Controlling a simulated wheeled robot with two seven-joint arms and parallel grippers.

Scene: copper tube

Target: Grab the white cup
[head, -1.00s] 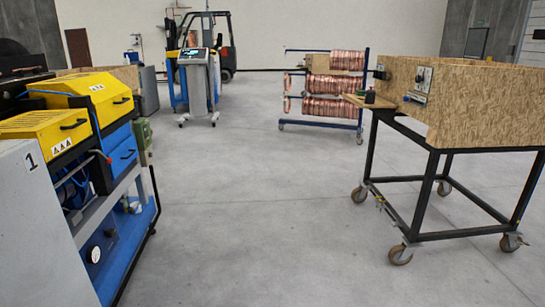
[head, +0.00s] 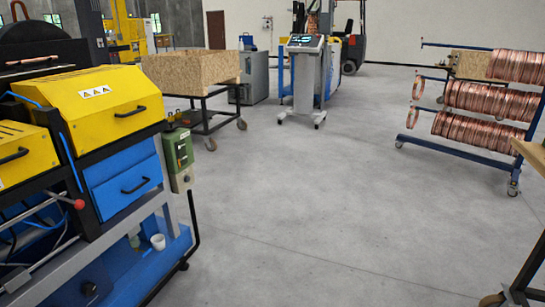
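A small white cup (head: 158,242) stands on the blue lower shelf (head: 160,268) of the yellow and blue machine (head: 100,130) at the left. It is near the shelf's right part, below the blue drawer. A whitish-blue container (head: 134,238) shows next to it, partly hidden by the frame. Neither of my grippers is in view.
The grey floor (head: 320,210) is clear ahead. A wooden box on a wheeled cart (head: 200,72) and a control console (head: 304,80) stand farther back. A rack of copper coils (head: 480,105) is at the right, with a table edge (head: 530,155) nearer. A forklift is behind.

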